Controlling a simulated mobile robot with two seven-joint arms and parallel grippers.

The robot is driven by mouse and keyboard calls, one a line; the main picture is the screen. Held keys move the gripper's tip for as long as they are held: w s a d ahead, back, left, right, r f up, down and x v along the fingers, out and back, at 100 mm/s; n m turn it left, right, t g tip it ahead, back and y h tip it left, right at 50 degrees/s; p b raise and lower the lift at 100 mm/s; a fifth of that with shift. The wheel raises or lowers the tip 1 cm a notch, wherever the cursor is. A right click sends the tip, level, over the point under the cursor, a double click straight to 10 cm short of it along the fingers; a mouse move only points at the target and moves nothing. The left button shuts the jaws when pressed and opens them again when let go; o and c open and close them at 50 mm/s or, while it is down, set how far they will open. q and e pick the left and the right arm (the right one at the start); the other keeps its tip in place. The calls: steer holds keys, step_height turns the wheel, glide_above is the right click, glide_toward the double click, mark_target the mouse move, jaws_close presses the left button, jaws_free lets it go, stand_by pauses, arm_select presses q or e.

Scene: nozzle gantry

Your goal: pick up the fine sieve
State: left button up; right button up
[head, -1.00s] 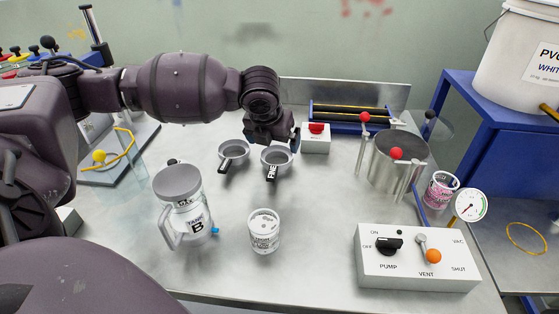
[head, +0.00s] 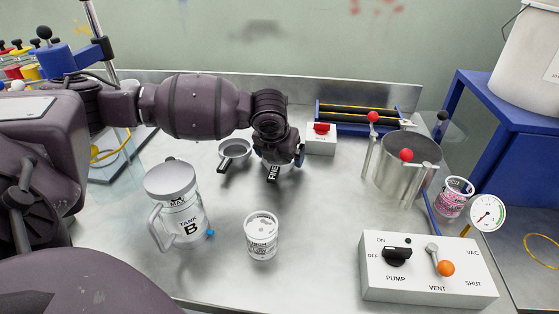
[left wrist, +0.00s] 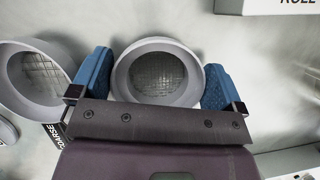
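The fine sieve (head: 273,173) stands on the metal bench, its black handle marked FINE pointing toward me. My left gripper (head: 280,157) is above it and hides most of its bowl in the head view. In the left wrist view the round grey bowl of the fine sieve (left wrist: 157,75) with its mesh lies between the blue fingers of my left gripper (left wrist: 158,82). The fingers are spread wide, one on each side of the bowl. I cannot tell whether they touch its rim. My right gripper is not in view.
The coarse sieve (head: 234,152) stands close on the left; it also shows in the left wrist view (left wrist: 38,78). Behind is a white box with a red button (head: 321,129); a metal pot (head: 405,165) is right.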

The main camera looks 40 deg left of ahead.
arm_select(q)
steer(key=c, duration=0.5)
